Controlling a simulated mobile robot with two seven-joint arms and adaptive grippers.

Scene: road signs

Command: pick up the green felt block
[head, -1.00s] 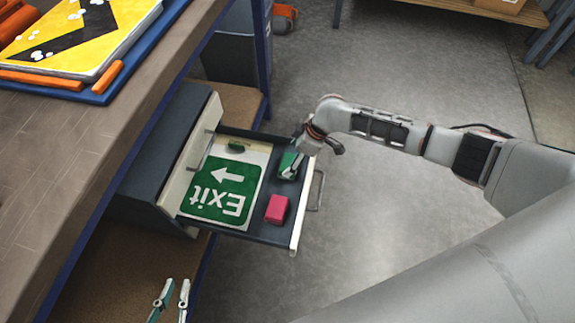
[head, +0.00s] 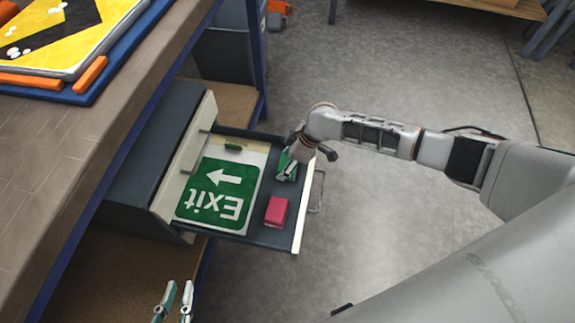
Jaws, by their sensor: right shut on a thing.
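The green felt block (head: 283,168) is at the back right of the open drawer, beside the exit sign. My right gripper (head: 288,169) reaches down from the right and is shut on it; the fingers partly cover the block. Whether the block touches the drawer floor, I cannot tell. My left gripper (head: 173,304) shows at the bottom edge with its two fingers apart, empty, well away from the drawer.
The drawer (head: 262,233) holds a green and white exit sign (head: 218,190), a pink block (head: 276,211) and a small dark green piece (head: 205,147). A workbench (head: 60,165) with a yellow sign (head: 60,35) on a blue tray stands left. Open floor lies right.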

